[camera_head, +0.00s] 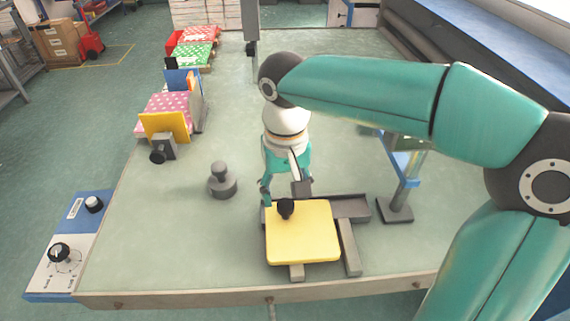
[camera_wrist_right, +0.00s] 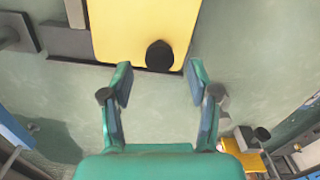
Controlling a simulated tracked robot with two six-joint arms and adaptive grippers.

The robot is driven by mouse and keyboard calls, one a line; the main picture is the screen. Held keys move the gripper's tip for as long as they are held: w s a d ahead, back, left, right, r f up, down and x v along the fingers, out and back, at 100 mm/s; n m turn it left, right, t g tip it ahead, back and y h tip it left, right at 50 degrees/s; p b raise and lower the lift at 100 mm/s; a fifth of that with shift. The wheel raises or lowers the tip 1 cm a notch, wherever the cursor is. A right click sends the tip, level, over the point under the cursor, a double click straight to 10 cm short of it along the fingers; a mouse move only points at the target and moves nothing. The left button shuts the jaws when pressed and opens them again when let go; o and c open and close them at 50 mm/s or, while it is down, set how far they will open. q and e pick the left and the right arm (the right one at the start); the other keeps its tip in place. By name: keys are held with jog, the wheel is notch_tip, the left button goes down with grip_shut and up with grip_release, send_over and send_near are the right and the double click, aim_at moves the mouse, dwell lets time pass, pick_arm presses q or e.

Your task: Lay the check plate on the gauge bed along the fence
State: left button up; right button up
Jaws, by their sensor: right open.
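The check plate (camera_head: 302,240) is a yellow, rounded square with a black knob (camera_head: 286,208) near its far left edge. It lies over the left part of the dark grey gauge bed (camera_head: 348,250) and hides much of it. A raised dark bar (camera_head: 350,207) shows at the back right; I cannot tell whether the plate touches it. My right gripper (camera_head: 287,190) is just behind the plate. In the right wrist view, its fingers (camera_wrist_right: 158,76) are open and empty, short of the knob (camera_wrist_right: 160,55) and the plate's edge (camera_wrist_right: 145,25). My left gripper is not in view.
A grey knobbed weight (camera_head: 222,181) stands left of the bed. A post on a dark foot (camera_head: 395,210) stands to its right. Pink (camera_head: 165,108) and green (camera_head: 193,54) dotted pieces line the table's left side. The table's front left is clear.

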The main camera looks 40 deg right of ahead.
notch_tip(320, 180, up, 7)
jog(key=shift+r+p, duration=0.2)
jog(key=shift+p, duration=0.1)
dwell(0.5)
